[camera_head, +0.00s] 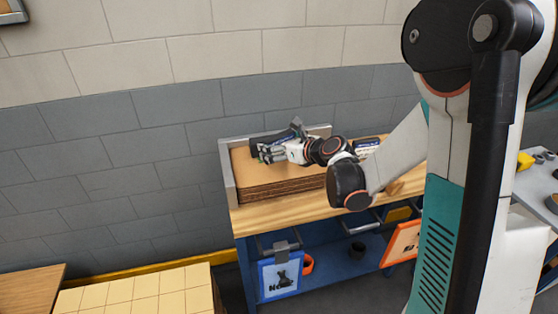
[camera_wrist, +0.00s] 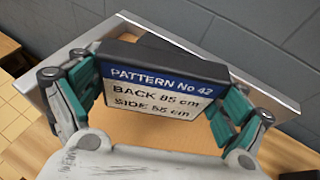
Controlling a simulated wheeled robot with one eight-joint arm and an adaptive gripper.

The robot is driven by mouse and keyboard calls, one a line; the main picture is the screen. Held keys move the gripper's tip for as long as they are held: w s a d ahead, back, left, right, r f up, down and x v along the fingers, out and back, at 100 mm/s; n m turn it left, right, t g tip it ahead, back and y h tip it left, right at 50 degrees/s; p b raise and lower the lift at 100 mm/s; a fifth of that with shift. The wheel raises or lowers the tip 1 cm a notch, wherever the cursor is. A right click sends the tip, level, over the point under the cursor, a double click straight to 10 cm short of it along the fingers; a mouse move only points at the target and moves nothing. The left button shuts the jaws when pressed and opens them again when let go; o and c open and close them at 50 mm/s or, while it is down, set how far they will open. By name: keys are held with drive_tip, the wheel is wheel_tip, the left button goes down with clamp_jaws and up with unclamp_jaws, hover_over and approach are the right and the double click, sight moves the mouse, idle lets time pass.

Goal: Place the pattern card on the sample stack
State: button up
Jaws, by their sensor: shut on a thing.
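The pattern card (camera_wrist: 158,88) is a dark block with a blue and white face reading "PATTERN No 42, BACK 85 cm, SIDE 55 cm". My gripper (camera_wrist: 160,98) is shut on it, with teal fingers at its left and right ends. In the head view my gripper (camera_head: 264,153) is over the back left part of the sample stack (camera_head: 285,187), a pile of brown sheets. The stack's brown top (camera_wrist: 140,130) shows below the card in the wrist view. I cannot tell whether the card touches the stack.
A metal corner guard (camera_head: 228,172) stands along the stack's left and back sides. The stack is on a wooden-topped blue cart (camera_head: 262,220) against the grey wall. A dark labelled item (camera_head: 367,143) lies right of the stack. Pale blocks (camera_head: 140,290) fill the lower left.

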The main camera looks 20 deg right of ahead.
drive_tip(key=shift+f+b, duration=0.7)
drive_tip(key=shift+f, duration=1.5)
drive_tip(key=shift+f, duration=0.15)
drive_tip(key=o, duration=0.8)
drive_tip(key=shift+o, duration=0.3)
drive_tip(key=shift+s+d+r, duration=0.2)
drive_tip(key=shift+s+r, duration=0.1)
drive_tip(key=p+v, duration=0.2)
drive_tip(key=v, duration=0.9)
drive_tip(key=shift+p, duration=0.3)
